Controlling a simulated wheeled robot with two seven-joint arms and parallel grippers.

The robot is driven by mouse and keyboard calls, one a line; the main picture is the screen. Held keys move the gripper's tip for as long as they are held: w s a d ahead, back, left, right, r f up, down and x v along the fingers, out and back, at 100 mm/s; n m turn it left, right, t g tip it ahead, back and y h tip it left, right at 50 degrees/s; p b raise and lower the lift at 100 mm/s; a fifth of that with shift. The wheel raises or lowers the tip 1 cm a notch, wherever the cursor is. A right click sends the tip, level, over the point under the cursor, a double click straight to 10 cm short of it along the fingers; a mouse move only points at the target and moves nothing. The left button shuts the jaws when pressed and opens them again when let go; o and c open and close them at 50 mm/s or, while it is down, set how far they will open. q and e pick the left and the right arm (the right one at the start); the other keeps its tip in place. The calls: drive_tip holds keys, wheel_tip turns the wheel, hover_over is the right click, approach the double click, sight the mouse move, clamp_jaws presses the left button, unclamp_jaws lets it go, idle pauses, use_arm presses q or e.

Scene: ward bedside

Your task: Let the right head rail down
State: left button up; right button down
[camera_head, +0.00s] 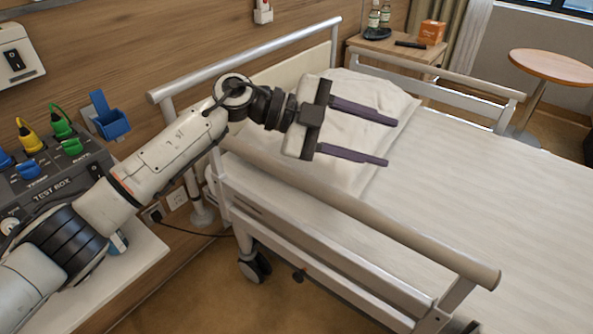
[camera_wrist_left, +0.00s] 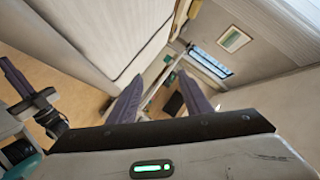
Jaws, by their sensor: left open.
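The near bed rail (camera_head: 370,222) runs along the bed's near side in the head view, its round top bar standing above the mattress edge. I take it as the right head rail; it looks raised. A small dark knob-like part (camera_head: 299,277) shows below its lower bars; I cannot tell whether it is a release. My left gripper (camera_head: 390,142) is open and empty above the pillow, apart from the rail. Its fingers also show in the left wrist view (camera_wrist_left: 160,98). Another gripper (camera_wrist_left: 38,103), seemingly my right, shows partly at that view's left edge; its opening is unclear.
The far rail (camera_head: 440,75) stands up on the bed's other side. The pillow (camera_head: 365,110) lies by the headboard bar (camera_head: 250,57). A test box (camera_head: 45,185) stands at the left. A bedside cabinet (camera_head: 395,50) and a round table (camera_head: 555,67) stand beyond the bed.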

use_arm(q)
drive_tip(key=w+a+f+y, duration=0.25)
drive_tip(key=a+y, duration=0.35)
drive_tip(key=a, duration=0.3)
drive_tip(key=n+y, duration=0.3)
drive_tip(key=y, duration=0.1)
approach(297, 173)
drive_tip(key=x, duration=0.9)
drive_tip(key=shift+d+f, duration=0.15)
drive_tip(key=shift+f, duration=0.15)
clamp_jaws()
